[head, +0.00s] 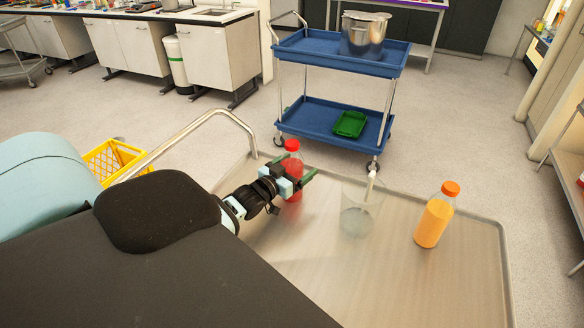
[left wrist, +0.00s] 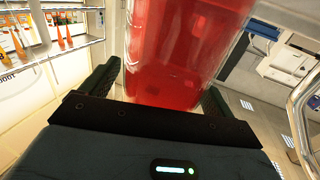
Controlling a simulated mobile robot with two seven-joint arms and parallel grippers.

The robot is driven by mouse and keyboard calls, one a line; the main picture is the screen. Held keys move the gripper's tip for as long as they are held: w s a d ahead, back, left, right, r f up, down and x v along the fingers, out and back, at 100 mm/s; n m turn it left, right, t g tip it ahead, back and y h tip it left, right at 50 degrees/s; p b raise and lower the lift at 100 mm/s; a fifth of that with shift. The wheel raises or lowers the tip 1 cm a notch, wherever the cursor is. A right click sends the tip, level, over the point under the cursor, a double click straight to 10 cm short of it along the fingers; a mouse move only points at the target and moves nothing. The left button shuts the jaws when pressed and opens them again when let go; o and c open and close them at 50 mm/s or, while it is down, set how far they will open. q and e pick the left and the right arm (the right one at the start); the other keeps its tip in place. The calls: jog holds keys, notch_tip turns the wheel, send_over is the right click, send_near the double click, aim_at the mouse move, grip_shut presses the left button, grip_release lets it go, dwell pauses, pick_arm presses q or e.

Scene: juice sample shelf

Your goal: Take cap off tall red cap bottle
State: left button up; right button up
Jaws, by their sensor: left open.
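The tall red bottle (head: 293,190) stands upright on the metal tabletop, with its red cap (head: 291,145) on top. My left gripper (head: 296,178) is at the bottle's body, below the cap. In the left wrist view, the red bottle (left wrist: 180,50) fills the space ahead between the two dark fingers of my left gripper (left wrist: 157,85). The fingers are open, one on each side of the bottle. I cannot tell whether either finger touches it. The cap does not show clearly in the wrist view. My right gripper is not in view.
A clear beaker (head: 356,218) with a white stick stands right of the red bottle. An orange bottle (head: 434,220) with an orange cap stands further right. The metal tabletop (head: 455,285) is bare near its front right. A blue cart (head: 340,54) stands behind.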

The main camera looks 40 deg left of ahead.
pick_arm(q)
jog(key=c, duration=1.4)
jog(key=shift+r, duration=0.15)
jog(key=shift+c, duration=0.3)
notch_tip(320, 180, up, 10)
jog(key=shift+r+p, duration=0.1)
jog(key=shift+p, duration=0.3)
jog(key=o, duration=0.8)
jog(key=c, duration=0.9)
jog(key=shift+c, duration=0.3)
